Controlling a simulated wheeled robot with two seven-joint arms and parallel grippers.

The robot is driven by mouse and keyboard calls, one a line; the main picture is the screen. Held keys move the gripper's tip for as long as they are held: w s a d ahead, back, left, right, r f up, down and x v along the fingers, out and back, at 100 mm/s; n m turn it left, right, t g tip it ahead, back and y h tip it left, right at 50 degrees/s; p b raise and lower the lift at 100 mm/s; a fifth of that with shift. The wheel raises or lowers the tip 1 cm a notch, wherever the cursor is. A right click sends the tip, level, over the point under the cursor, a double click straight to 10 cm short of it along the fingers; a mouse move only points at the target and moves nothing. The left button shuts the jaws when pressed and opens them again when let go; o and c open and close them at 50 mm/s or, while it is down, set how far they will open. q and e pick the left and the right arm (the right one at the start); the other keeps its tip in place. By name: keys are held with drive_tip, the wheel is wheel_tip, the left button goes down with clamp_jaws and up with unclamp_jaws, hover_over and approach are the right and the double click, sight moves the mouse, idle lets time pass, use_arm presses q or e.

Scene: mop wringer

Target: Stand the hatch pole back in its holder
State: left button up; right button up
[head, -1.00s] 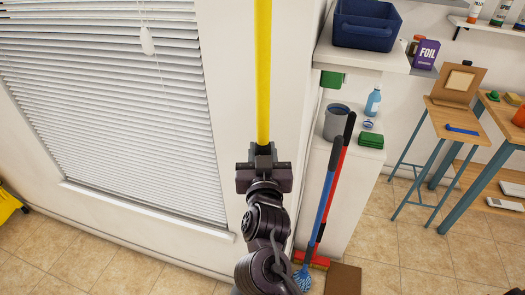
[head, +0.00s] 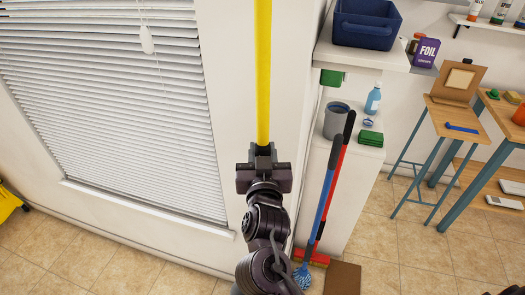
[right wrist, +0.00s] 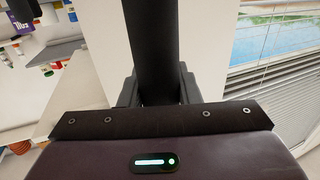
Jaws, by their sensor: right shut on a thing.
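The hatch pole (head: 263,75) is a long yellow pole with a black lower part. It stands upright in the head view, and its top runs out of the frame. My right gripper (head: 264,158) is shut on its black part. In the right wrist view the black part of the pole rises between the fingers of my right gripper (right wrist: 160,88). The pole's lower end is hidden behind my gripper and arm. I cannot make out a holder for it. My left gripper is not in view.
A blue mop (head: 325,205) and a red broom (head: 333,195) lean beside the white cabinet (head: 350,190), right of my arm. A window with blinds (head: 120,110) is on the left. A stool (head: 450,130) and a blue-legged table (head: 490,175) stand at the right.

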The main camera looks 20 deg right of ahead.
drive_tip(key=shift+f+b, duration=1.5)
drive_tip(key=shift+f, duration=1.65)
drive_tip(key=shift+f+b, duration=1.5)
drive_tip(key=shift+f, duration=0.85)
drive_tip(key=o, duration=1.1)
drive_tip(key=shift+o, duration=0.2)
